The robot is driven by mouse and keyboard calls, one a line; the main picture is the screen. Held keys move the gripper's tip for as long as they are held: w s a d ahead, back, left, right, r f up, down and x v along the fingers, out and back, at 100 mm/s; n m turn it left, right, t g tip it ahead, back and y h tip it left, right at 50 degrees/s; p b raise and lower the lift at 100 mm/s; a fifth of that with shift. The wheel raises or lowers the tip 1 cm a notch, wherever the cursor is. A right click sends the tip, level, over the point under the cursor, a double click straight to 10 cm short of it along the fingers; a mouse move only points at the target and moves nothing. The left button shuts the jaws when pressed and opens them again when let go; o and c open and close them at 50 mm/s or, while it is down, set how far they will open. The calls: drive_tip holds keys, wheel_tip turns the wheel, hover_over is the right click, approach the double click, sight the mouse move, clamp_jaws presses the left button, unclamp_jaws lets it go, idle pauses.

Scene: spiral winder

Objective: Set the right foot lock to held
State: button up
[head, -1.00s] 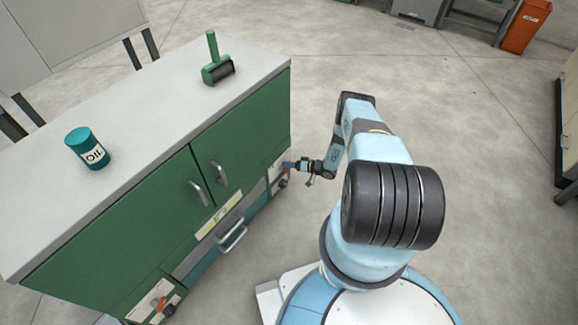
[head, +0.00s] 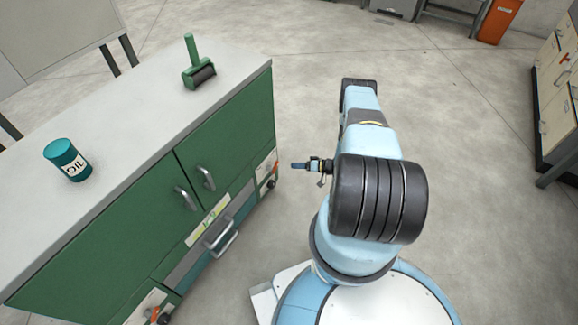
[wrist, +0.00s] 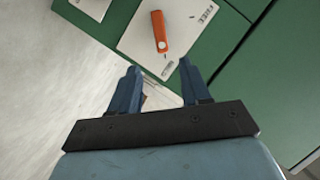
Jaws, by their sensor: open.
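The right foot lock is a white plate (head: 265,165) with an orange lever (head: 274,169), low at the right end of the green cabinet front. In the wrist view, the orange lever (wrist: 160,33) lies on the white plate (wrist: 135,42), just beyond my fingertips. The plate's top right label reads FREE (wrist: 204,16); the label near the bottom is too small to read. The lever runs roughly up and down in that view. My gripper (head: 298,165) is open and empty, apart from the lever, to its right in the head view. It also shows in the wrist view (wrist: 158,68).
A green cabinet (head: 110,220) has door handles and a drawer handle (head: 223,243) that stands out. A left foot lock (head: 150,308) is at its lower left. An oil can (head: 66,160) and a green roller (head: 198,70) stand on top.

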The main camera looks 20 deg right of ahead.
drive_tip(key=shift+v, duration=1.15)
